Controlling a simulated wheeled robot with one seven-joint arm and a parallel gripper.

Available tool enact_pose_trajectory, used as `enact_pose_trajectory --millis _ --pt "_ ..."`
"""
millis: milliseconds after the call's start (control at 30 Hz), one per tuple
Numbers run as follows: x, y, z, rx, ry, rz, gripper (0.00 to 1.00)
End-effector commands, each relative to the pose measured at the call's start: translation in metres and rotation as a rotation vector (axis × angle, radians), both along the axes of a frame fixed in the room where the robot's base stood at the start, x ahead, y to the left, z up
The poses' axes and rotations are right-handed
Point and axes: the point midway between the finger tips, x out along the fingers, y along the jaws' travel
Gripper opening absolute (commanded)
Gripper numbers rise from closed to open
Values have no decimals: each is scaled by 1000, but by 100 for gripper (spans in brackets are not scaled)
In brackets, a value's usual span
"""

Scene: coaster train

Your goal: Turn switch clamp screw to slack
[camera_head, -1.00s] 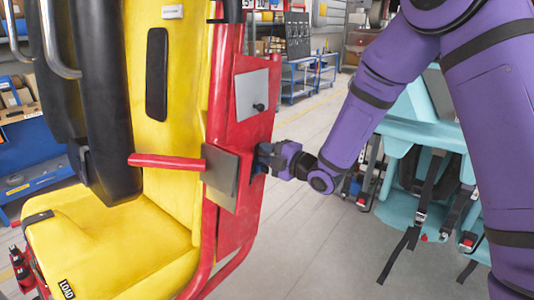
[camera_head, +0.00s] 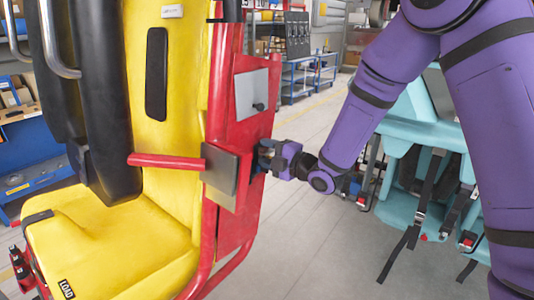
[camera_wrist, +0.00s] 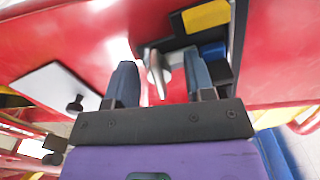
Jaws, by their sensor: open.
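My gripper (camera_wrist: 160,82) is open in the wrist view, its two dark blue fingers spread apart. A small metal screw handle (camera_wrist: 158,70) shows between and just beyond the fingers, likely the switch clamp screw. It stands out from a dark recess in the red side panel (camera_wrist: 60,40). I cannot tell if the fingers touch it. In the head view my gripper (camera_head: 266,157) is at the red panel (camera_head: 247,140) of the yellow seat, just right of a grey plate, and the screw is hidden there.
A grey plate with a black knob (camera_head: 252,95) is above my gripper. A grey plate (camera_head: 220,178) and red bar (camera_head: 167,162) are at left. A turquoise seat (camera_head: 420,130) stands right.

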Motion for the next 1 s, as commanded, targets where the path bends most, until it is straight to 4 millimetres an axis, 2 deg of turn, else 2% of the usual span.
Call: enact_pose_trajectory --millis 167,400,600,1000 --pt "-12 -17 0 0 0 -2 49" --pt "-40 -53 0 -1 2 -3 49" --pt "-58 -75 0 -2 0 -3 49" --pt "-65 -84 0 -1 1 0 49"
